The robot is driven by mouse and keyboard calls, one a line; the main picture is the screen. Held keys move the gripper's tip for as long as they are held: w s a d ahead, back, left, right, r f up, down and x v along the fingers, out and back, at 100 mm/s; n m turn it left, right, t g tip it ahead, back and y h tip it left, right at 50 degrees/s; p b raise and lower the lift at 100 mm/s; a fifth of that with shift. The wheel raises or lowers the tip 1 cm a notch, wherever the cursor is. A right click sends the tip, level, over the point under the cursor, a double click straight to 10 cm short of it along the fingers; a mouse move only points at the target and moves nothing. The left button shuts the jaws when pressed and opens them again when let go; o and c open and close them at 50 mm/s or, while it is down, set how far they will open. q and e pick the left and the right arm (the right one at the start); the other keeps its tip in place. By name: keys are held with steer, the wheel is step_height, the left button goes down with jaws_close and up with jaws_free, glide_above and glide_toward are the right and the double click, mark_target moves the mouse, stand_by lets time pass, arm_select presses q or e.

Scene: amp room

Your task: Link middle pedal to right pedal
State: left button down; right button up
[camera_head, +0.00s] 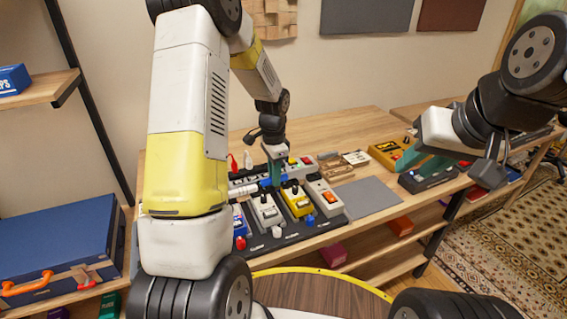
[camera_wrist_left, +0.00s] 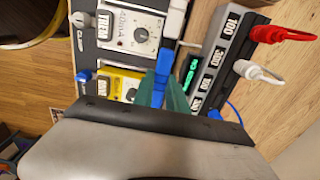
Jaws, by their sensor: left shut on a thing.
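Several pedals stand in a row on a black board (camera_head: 290,237): a blue one (camera_head: 240,222), a grey-white one (camera_head: 265,210), a yellow one (camera_head: 297,200) and a grey one with an orange switch (camera_head: 325,196). My left gripper (camera_head: 275,174) is over the back of the row, shut on a blue plug, which shows between the teal fingers in the wrist view (camera_wrist_left: 162,78). There, the plug is beside the yellow pedal (camera_wrist_left: 120,84) and a pale pedal (camera_wrist_left: 130,24); contact with a socket cannot be told. My right gripper (camera_head: 425,160) hangs at the right; its opening is unclear.
A grey power strip (camera_wrist_left: 222,60) with red (camera_wrist_left: 282,34) and white (camera_wrist_left: 258,72) plugs runs behind the pedals. A grey mat (camera_head: 368,196) lies bare to their right. Small yellow (camera_head: 388,153) and black (camera_head: 428,178) boxes stand farther right. A blue case (camera_head: 65,240) is at the left.

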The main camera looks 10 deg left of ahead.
arm_select(q)
steer(key=shift+f, duration=0.5)
stand_by(0.9)
steer(key=c, duration=1.3)
jaws_free()
steer(key=shift+o, duration=0.5)
steer(key=o, duration=0.3)
steer(key=shift+o, duration=0.2)
steer(key=shift+r, duration=3.55)
